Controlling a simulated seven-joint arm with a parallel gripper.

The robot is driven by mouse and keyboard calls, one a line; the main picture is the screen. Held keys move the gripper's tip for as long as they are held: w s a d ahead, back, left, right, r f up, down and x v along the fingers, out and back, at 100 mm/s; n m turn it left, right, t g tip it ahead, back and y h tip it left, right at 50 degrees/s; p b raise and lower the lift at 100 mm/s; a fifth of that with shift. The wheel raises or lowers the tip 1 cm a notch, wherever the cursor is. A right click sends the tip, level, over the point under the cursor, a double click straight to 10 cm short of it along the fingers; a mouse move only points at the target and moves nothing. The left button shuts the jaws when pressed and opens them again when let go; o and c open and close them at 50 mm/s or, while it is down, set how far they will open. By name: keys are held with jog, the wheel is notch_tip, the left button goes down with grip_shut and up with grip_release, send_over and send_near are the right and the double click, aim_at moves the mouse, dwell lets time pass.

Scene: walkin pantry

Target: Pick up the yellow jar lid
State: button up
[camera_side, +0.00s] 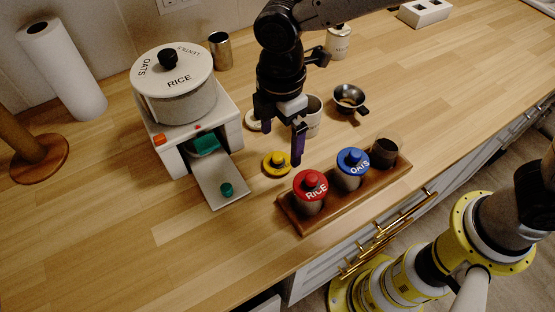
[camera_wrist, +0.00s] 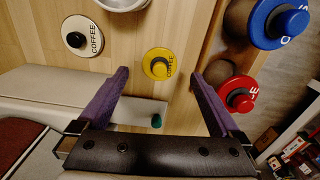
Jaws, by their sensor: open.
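The yellow jar lid (camera_side: 277,163) with a dark-topped yellow knob lies flat on the wooden counter, just left of the jar rack in the side view. In the wrist view the yellow lid (camera_wrist: 158,64) is ahead of and between the fingertips, its lettering only partly legible. My gripper (camera_wrist: 160,75) is open and empty, with purple fingers spread on both sides of the lid's position. In the side view my gripper (camera_side: 298,157) points down above the counter, close to the lid's right side. The fingers appear apart from the lid.
A white dispenser (camera_side: 226,133) with a sloping chute stands left. The front-left counter is clear.

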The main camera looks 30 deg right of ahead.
aim_at(277, 156)
jog(key=shift+a+f, duration=0.15)
jog(key=shift+f, duration=1.2)
jog(key=shift+a+f, duration=0.15)
jog(key=shift+f, duration=1.15)
jog(key=c, duration=1.3)
jog(key=shift+r, duration=0.1)
